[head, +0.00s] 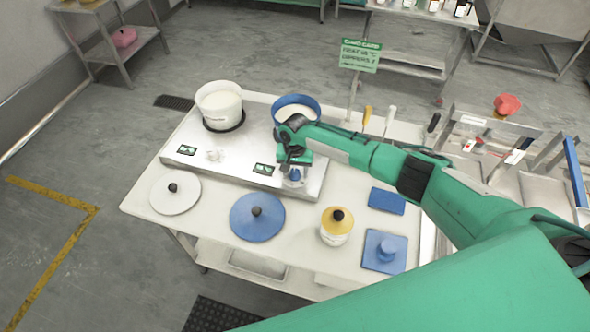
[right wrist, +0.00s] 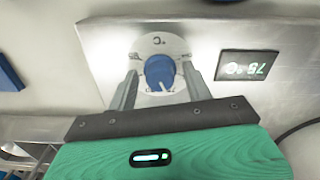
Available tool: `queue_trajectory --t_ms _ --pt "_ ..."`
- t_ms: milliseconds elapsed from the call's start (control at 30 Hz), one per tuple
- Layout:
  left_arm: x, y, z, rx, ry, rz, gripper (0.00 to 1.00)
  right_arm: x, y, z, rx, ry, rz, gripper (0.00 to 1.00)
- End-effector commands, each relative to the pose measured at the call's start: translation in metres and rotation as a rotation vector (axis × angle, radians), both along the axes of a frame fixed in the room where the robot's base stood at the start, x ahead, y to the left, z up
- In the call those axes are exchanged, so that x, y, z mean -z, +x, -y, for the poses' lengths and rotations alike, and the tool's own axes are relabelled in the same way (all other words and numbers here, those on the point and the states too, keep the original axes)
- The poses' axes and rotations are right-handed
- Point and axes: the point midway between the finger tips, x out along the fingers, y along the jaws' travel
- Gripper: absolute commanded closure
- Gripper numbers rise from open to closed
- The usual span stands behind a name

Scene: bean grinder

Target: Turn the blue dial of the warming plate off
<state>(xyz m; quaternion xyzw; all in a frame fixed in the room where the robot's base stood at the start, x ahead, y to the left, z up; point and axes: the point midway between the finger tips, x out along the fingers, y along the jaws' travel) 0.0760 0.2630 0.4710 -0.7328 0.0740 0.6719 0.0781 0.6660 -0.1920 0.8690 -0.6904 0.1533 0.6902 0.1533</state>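The warming plate (head: 240,182) is a long steel unit on the white table, with a white pot (head: 219,103) and a blue pot (head: 296,104) on it. Its blue dial (head: 296,175) is on the front right, partly hidden by my right gripper (head: 293,167). In the right wrist view the blue dial (right wrist: 160,72) sits on a round marked scale (right wrist: 158,45), between the two fingers of my right gripper (right wrist: 160,80). The fingers are open, one on each side, with a small gap showing beside the dial. My left gripper is not in view.
A white dial (head: 214,155) and two displays sit on the plate's front; the right display (right wrist: 247,66) reads 75 °C upside down. A white lid (head: 175,192), blue lid (head: 257,217), yellow-topped jar (head: 337,226) and blue tamper-like piece (head: 386,250) stand in front. A green sign (head: 360,56) rises behind.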

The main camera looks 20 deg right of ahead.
Motion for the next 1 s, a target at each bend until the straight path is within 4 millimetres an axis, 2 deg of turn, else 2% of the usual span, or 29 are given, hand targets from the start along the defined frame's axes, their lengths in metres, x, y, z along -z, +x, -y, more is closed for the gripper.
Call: queue_trajectory --t_ms 33,200,233,633,1000 --pt "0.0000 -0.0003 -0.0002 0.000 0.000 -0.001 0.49 -0.0001 0.0000 0.0000 0.000 0.000 0.000 0.57" --pt "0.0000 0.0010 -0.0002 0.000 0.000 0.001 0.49 -0.0003 0.0002 0.0001 0.000 0.000 0.000 0.91" --pt "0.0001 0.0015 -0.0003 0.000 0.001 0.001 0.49 -0.0003 0.0002 0.0001 0.000 0.000 0.000 0.94" --pt "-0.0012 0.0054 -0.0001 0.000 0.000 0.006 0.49 -0.0007 0.0003 0.0001 -0.071 0.001 0.000 0.94" --pt "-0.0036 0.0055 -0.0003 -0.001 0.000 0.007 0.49 -0.0009 0.0004 -0.0003 -0.363 0.002 0.001 0.94"
